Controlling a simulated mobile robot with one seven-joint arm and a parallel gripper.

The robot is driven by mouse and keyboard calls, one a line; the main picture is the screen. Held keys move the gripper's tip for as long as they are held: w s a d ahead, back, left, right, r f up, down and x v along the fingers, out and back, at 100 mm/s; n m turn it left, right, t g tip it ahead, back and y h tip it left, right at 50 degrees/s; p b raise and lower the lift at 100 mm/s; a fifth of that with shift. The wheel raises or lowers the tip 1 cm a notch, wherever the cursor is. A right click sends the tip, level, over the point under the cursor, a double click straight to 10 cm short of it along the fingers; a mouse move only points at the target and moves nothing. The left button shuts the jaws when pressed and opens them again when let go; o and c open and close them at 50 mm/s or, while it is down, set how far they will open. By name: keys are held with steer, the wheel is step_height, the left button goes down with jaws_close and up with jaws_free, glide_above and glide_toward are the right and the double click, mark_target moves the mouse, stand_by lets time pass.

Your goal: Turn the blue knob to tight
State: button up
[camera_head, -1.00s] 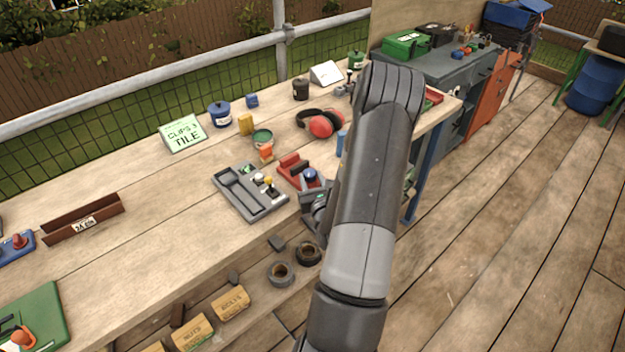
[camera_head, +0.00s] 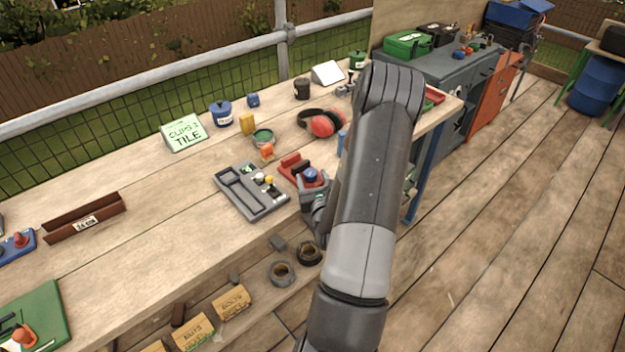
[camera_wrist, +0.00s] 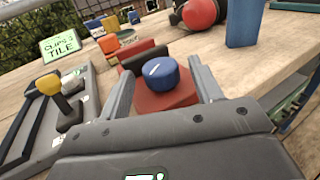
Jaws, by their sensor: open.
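The blue knob (camera_wrist: 162,73) sits on a red base (camera_wrist: 165,98) in the wrist view, with a white mark line across its top. The knob also shows in the head view (camera_head: 311,175), on the red block near the front edge of the bench. My gripper (camera_wrist: 165,88) is open, with one finger on each side of the knob and a visible gap to each. In the head view my gripper (camera_head: 316,196) is partly hidden behind my arm. Any tight or loose marking on the base is not readable.
Left of the knob lies a grey tray (camera_head: 250,205) with a yellow-topped lever (camera_wrist: 48,86). Behind are an orange item (camera_head: 267,152), red ear defenders (camera_head: 327,124) and a green sign (camera_head: 184,132). A blue cylinder (camera_wrist: 244,25) stands to the right.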

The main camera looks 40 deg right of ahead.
mark_target(312, 176)
steer(key=shift+s, duration=0.1)
steer(key=shift+s+a, duration=0.2)
steer(key=shift+s, duration=0.1)
steer(key=shift+s+a+r, duration=0.15)
steer(key=shift+s+a, duration=0.1)
steer(key=shift+s, duration=0.25)
steer(key=shift+s+a+r, duration=0.15)
steer(key=shift+s+a, duration=0.05)
steer(key=shift+s, duration=0.25)
step_height(312, 176, up, 5)
steer(key=shift+r, duration=0.7)
steer(key=shift+r, duration=0.1)
